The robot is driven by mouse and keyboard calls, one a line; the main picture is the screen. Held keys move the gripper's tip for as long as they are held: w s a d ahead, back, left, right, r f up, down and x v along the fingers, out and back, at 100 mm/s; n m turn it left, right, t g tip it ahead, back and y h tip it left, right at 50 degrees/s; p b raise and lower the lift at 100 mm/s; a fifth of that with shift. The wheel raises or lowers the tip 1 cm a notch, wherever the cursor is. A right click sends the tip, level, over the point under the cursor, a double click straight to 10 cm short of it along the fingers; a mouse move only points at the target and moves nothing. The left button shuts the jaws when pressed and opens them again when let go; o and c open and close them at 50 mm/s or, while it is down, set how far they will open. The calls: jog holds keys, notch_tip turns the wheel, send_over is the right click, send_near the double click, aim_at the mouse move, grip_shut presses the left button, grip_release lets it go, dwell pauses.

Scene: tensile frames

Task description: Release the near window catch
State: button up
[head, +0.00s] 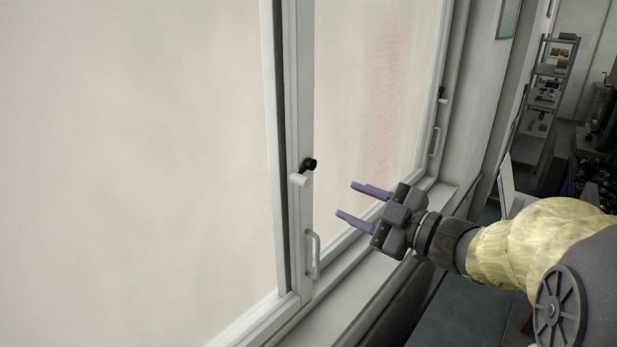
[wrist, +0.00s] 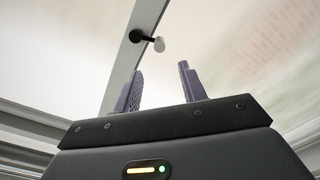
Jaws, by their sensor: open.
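The near window catch (head: 302,174) is on the window's middle upright, with a black knob and a short white lever. In the wrist view the catch (wrist: 148,39) shows above my fingers, its black knob at the left and white end at the right. My gripper (head: 352,200) is open and empty, to the right of the catch and slightly lower in the head view. Its two purple fingers point left toward the window frame. In the wrist view my gripper (wrist: 160,88) has a clear gap between its fingers. The fingers are apart from the catch.
A pull handle (head: 313,255) is on the upright below the catch. A second catch (head: 441,94) and another handle (head: 434,141) are on the far upright. The window sill (head: 345,290) runs below. Shelves (head: 548,85) stand at the back right.

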aim_at(307, 183)
jog(key=p+x, duration=0.3)
jog(key=x, duration=0.8)
jog(key=shift+w+a+p, duration=0.1)
jog(key=shift+p, duration=0.2)
grip_shut()
